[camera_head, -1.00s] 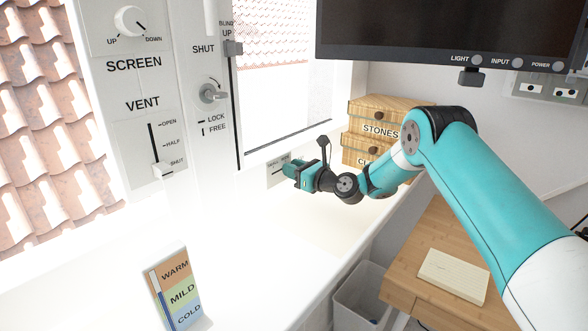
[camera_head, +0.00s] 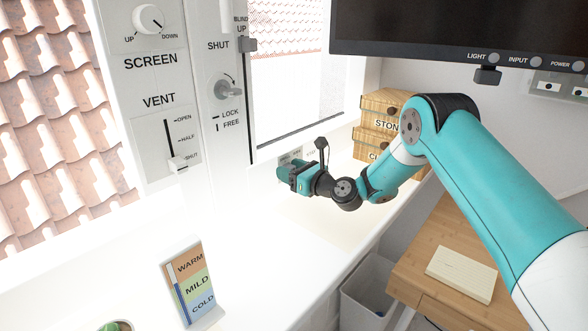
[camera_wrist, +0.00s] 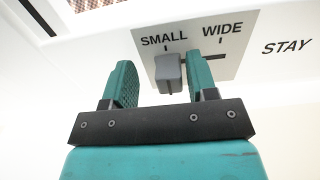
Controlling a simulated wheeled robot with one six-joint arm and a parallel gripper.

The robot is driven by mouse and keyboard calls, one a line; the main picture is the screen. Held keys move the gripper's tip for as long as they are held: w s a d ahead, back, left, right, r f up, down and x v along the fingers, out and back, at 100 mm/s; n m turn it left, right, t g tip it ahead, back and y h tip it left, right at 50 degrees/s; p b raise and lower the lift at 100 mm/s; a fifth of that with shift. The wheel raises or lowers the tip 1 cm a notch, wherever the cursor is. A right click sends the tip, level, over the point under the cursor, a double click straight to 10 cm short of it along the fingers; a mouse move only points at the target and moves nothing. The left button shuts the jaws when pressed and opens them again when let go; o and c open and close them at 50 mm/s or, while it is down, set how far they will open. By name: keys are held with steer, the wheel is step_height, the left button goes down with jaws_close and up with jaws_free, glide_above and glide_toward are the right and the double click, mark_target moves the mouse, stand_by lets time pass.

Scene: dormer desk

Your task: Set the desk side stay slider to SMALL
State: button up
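The stay slider's grey knob (camera_wrist: 169,73) shows in the wrist view, below the word SMALL on its grey plate (camera_wrist: 238,30). Its dark slot shows to the right of the knob, towards WIDE. My gripper (camera_wrist: 160,80) is open, with one teal finger on each side of the knob. The right finger is close to the knob; I cannot tell whether it touches. The left finger stands well apart. In the head view my gripper (camera_head: 291,178) is in front of the plate and hides most of it, including the knob.
A window with a dark lower rail (camera_head: 315,133) is above the plate. Wooden drawer boxes (camera_head: 375,147) stand behind my arm. A WARM/MILD/COLD card stand (camera_head: 197,284) is at the front left. The white sill between is clear. A monitor (camera_head: 450,28) hangs above.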

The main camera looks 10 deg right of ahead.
steer(key=shift+d, duration=0.15)
steer(key=shift+s+d, duration=0.1)
steer(key=shift+d, duration=0.05)
steer(key=b+v, duration=0.2)
steer(key=v, duration=0.9)
steer(key=shift+f+b, duration=0.15)
steer(key=shift+b, duration=0.15)
steer(key=b+v, duration=0.5)
steer(key=b, duration=0.1)
steer(key=shift+b, duration=0.35)
steer(key=shift+s+d+b, duration=0.25)
steer(key=shift+s+b, duration=0.15)
